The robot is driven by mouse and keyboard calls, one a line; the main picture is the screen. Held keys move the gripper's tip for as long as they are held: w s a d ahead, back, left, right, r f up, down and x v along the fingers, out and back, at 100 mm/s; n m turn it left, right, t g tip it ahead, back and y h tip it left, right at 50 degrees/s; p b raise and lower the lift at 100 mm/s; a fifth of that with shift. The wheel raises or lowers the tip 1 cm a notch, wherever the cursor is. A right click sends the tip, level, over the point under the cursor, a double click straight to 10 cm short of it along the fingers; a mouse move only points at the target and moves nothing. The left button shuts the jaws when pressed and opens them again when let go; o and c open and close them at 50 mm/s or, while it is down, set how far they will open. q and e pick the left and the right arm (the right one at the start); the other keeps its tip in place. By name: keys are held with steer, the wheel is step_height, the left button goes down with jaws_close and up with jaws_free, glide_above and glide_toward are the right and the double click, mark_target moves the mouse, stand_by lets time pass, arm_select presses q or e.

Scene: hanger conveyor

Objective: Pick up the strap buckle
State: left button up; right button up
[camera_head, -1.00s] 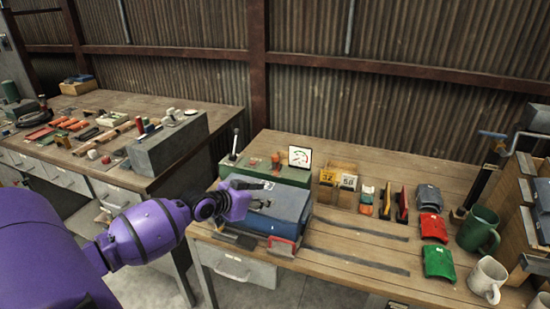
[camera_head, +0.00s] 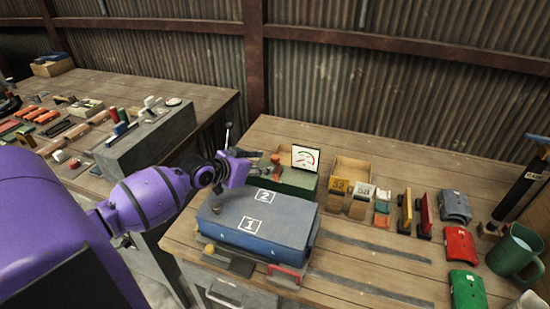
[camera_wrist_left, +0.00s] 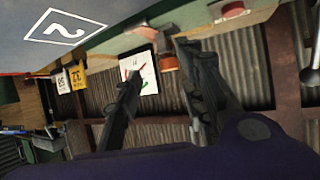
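I cannot pick out the strap buckle for certain. My left gripper (camera_head: 262,162) is beyond the case's back left part, near the green box (camera_head: 297,182). In the left wrist view, its two fingers (camera_wrist_left: 165,48) are apart with nothing held between them. My right gripper is not in view.
A gauge card (camera_head: 305,158) stands on the green box. A wooden box (camera_head: 351,170) with number tags is beside it. Two dark strips (camera_head: 370,250) lie on the bench. Red and green pieces and a green mug (camera_head: 513,250) are at the right. A grey block (camera_head: 150,140) stands on the left bench.

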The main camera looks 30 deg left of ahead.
mark_target(274, 162)
arm_select(q)
steer(key=x, duration=0.5)
steer(key=r+x, duration=0.1)
steer(key=x, duration=0.1)
steer(key=shift+w+a+f, duration=0.15)
steer(key=shift+w+f, duration=0.05)
steer(key=shift+w, duration=0.45)
steer(key=shift+c, duration=0.3)
jaws_close()
